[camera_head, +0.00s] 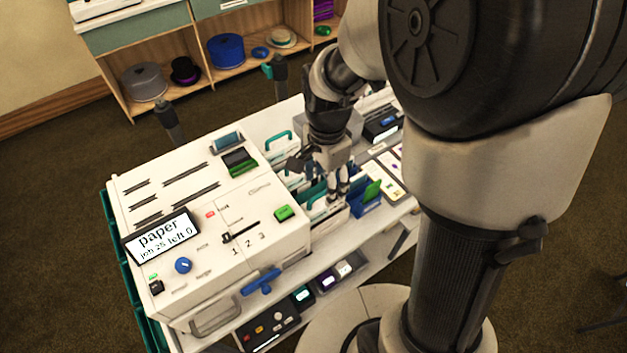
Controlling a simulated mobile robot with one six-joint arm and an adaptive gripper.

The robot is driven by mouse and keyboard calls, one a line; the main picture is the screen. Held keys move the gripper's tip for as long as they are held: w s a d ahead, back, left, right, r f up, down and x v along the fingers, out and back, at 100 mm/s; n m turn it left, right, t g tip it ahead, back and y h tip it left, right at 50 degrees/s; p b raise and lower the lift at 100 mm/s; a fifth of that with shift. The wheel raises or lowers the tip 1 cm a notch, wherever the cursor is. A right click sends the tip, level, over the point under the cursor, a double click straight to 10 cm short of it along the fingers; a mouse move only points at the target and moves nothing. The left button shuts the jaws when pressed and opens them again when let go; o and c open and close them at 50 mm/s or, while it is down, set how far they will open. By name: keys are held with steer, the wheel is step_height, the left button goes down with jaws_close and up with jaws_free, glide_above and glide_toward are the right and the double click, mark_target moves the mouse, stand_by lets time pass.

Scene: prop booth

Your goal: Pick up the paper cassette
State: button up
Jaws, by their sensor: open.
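My gripper (338,193) is open and points down over a row of upright cassettes beside the white printer. A teal-edged white cassette (314,193) stands just left of the fingers. A blue one with a green piece (371,192) stands just right of them. I cannot tell which of these is the paper cassette, nor whether the fingers touch one. My arm and the gripper hide part of the row.
The white printer (210,250) fills the left of the bench; its screen (161,236) reads "paper", "job 25 left 0". A black control box (272,325) sits on the lower shelf. Shelves with hats (186,72) stand behind. Dark posts (170,124) rise at the bench's back edge.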

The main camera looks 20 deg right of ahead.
mark_target(322, 195)
steer(key=f+b, duration=0.1)
steer(key=f, duration=0.1)
steer(key=f+b, duration=0.1)
steer(key=f, duration=0.2)
steer(key=f+b, duration=0.1)
steer(key=f, duration=0.2)
steer(key=shift+s+a, duration=0.15)
steer(key=shift+a, duration=0.1)
steer(key=shift+c, duration=0.4)
jaws_close()
stand_by(0.3)
